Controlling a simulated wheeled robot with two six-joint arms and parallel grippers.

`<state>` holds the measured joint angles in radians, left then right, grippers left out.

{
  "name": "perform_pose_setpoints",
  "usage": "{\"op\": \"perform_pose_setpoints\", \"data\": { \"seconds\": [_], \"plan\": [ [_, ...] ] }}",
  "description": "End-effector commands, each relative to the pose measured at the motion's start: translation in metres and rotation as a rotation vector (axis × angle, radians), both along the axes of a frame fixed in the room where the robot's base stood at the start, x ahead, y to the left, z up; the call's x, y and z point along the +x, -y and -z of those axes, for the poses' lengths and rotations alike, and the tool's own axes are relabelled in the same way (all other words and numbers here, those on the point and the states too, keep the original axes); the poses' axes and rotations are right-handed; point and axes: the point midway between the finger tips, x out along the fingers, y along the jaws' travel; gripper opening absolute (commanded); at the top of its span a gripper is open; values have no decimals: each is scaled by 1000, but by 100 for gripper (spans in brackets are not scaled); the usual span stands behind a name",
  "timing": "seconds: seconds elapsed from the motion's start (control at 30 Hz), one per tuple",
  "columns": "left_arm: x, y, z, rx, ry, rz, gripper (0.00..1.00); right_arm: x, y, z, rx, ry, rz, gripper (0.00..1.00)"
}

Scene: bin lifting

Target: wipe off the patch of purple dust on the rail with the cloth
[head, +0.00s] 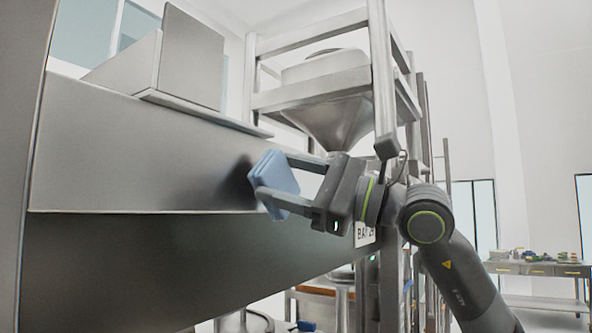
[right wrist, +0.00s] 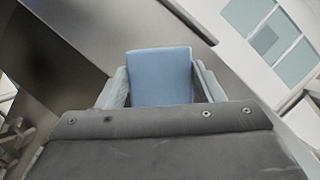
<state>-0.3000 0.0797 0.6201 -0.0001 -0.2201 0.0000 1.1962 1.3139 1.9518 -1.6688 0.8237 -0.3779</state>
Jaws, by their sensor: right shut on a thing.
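A folded blue cloth (head: 274,184) is held between the fingers of my right gripper (head: 275,180), up against or very near the grey metal rail face (head: 120,155). The cloth also shows in the right wrist view (right wrist: 160,77), upright between the two fingers. A dark smudge or shadow lies on the metal just left of the cloth; I cannot tell which. I see no purple dust patch; it may be hidden behind the cloth and gripper. My left gripper is not in view.
A metal hopper in a frame (head: 335,100) stands behind my right arm. A raised box-like metal part (head: 190,58) sits on top of the rail. A table with small items (head: 540,268) stands far right. Open room lies right of my arm.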

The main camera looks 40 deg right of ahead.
Motion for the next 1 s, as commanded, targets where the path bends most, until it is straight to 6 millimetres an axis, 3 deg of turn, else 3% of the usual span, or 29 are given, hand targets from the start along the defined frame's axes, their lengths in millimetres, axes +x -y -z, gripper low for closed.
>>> {"op": "perform_pose_setpoints", "data": {
  "seconds": [1.0],
  "plan": [
    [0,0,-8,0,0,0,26,9,-4,0,-1,0,-1,43]
  ]
}}
